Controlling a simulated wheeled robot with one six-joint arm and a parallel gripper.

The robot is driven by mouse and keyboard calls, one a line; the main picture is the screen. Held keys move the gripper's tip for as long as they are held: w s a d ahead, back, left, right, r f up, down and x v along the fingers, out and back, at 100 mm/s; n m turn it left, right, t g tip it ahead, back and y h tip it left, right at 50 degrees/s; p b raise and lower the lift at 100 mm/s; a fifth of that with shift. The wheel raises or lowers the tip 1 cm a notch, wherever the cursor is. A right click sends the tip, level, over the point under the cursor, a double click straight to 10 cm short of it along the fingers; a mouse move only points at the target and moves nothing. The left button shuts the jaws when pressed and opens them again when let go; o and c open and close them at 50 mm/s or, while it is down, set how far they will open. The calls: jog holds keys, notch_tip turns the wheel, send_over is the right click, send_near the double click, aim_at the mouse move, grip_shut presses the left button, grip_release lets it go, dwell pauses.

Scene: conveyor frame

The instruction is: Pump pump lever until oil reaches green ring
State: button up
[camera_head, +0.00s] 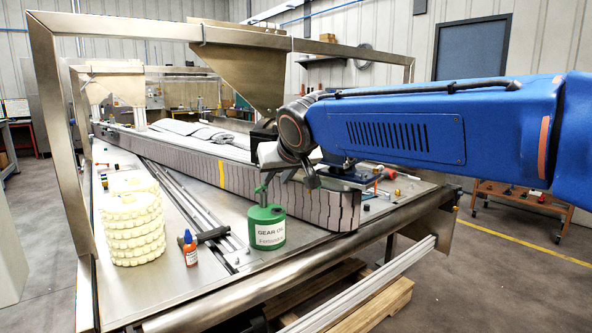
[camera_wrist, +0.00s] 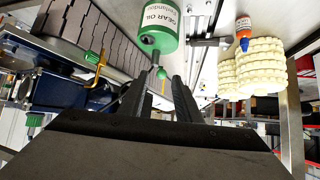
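A green can labelled "GEAR OIL" (camera_head: 267,228) stands upright near the front of the metal bench. A thin stem rises from its top to a green end piece (camera_head: 261,188). In the wrist view the can (camera_wrist: 160,28) is beyond my fingers, with its label upside down, and the green-tipped piece (camera_wrist: 161,73) points toward the gap between them. My gripper (camera_head: 288,176) is just above and right of the can. Its two dark fingers (camera_wrist: 160,82) are apart, with nothing clearly held. I cannot make out the oil level or a green ring.
The conveyor belt (camera_head: 290,197) runs behind the can. Stacked cream chain rolls (camera_head: 132,225), an orange bottle (camera_head: 190,248) and a dark-handled hammer (camera_head: 213,234) lie to its left. A yellow bent pipe (camera_wrist: 96,69) and blue machinery (camera_wrist: 55,88) show left in the wrist view.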

jog(key=w+a, duration=0.1)
jog(key=w, duration=0.1)
send_near(260, 188)
jog(key=x, duration=0.4)
jog(key=shift+d+f, duration=0.3)
jog(key=c, duration=0.7)
